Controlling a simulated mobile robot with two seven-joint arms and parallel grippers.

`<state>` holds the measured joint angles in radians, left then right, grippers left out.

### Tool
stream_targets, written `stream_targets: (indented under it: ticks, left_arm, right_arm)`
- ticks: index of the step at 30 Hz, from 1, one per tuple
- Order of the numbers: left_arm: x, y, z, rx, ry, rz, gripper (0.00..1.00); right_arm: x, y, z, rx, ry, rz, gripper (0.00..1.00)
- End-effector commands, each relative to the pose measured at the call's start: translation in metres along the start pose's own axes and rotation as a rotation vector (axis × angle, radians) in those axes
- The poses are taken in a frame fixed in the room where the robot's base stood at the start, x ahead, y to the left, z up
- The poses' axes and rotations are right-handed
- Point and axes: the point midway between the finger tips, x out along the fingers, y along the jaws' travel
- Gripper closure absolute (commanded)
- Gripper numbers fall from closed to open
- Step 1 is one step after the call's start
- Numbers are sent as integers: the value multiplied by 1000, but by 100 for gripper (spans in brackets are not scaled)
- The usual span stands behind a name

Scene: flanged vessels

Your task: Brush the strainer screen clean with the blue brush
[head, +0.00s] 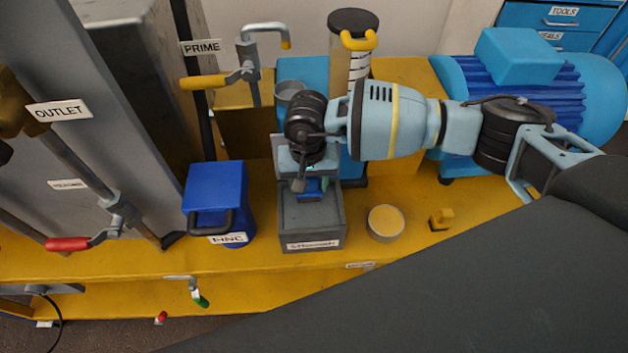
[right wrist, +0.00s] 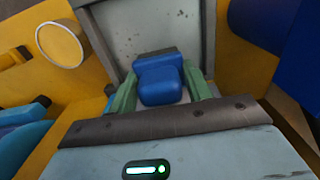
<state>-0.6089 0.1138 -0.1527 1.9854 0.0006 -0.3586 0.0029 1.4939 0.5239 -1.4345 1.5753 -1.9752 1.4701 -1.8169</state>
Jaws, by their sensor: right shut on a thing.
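The blue brush (head: 314,186) is in my right gripper (head: 311,188), over the grey open tray (head: 337,228) with a label on its front. In the right wrist view the brush (right wrist: 160,84) is between the green fingers of my right gripper (right wrist: 160,90), with a dark bristle strip along its far edge. Beyond it in that view is a pale grey panel with dark specks (right wrist: 142,28) inside a raised frame; it looks like the strainer screen. I cannot tell whether the bristles touch it. My left gripper is not in view.
A blue lidded box (head: 216,188) stands left of the tray. A round yellow-topped tin (head: 385,222) and a small yellow block (head: 442,216) are to its right. Valve handles (head: 90,240) and a grey column are at left. A blue motor (head: 540,85) is at back right.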

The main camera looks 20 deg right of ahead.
Motion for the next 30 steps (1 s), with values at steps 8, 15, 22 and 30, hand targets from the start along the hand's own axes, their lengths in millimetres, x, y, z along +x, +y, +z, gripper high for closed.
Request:
stream_targets:
  ticks: [8,15,22,30]
  left_arm:
    - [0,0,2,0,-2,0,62]
    - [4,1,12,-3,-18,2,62]
    - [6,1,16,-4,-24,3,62]
    - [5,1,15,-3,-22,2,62]
  right_arm:
    - [0,-3,0,-1,0,-1,69]
    - [3,-20,-1,-2,-1,0,69]
    - [3,-30,-1,0,-1,0,69]
    - [4,-27,0,0,-2,2,69]
